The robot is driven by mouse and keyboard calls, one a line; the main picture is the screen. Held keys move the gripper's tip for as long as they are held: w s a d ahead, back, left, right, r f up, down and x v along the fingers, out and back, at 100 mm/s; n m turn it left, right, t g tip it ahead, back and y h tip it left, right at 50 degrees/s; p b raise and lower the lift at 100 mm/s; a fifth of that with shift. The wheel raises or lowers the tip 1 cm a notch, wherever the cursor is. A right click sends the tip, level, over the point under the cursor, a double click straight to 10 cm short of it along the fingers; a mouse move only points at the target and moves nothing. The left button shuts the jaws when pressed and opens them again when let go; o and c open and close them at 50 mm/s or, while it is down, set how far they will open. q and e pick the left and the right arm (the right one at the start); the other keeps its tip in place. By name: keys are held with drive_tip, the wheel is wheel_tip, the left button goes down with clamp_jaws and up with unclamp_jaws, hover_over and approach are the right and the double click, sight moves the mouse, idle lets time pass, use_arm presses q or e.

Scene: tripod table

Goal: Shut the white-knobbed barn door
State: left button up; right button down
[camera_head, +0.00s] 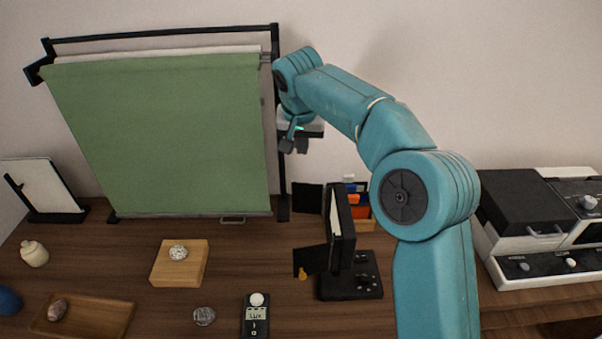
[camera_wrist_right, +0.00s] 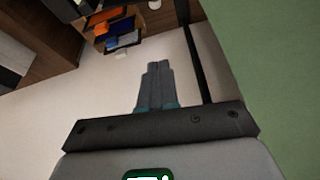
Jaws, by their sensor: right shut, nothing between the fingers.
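A black panel lamp (camera_head: 341,228) stands on a black base with knobs, right of centre in the head view. A black far flap (camera_head: 307,198) and a black near flap (camera_head: 310,261) stick out from it to the left. A small orange-yellow knob (camera_head: 302,274) shows at the near flap. I cannot make out a white knob on either flap for certain. My right gripper (camera_head: 294,146) is shut and empty, in the air above the far flap, touching nothing. Its closed fingers (camera_wrist_right: 158,82) show in the right wrist view. My left gripper is out of view.
A green screen (camera_head: 160,135) on a black frame stands left of the gripper. A holder with orange and blue cards (camera_head: 357,205) stands behind the lamp. A black-and-white machine (camera_head: 535,225) stands at right. A wooden block (camera_head: 180,268) and a light meter (camera_head: 255,318) lie in front.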

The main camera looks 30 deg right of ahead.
sight(308, 195)
wheel_tip(308, 195, down, 8)
drive_tip(key=a, duration=0.1)
drive_tip(key=shift+s+r+b, duration=0.15)
drive_tip(key=shift+s+b, duration=0.25)
drive_tip(key=shift+s, duration=0.05)
drive_tip(key=shift+w+a, duration=0.1)
drive_tip(key=shift+a, duration=0.1)
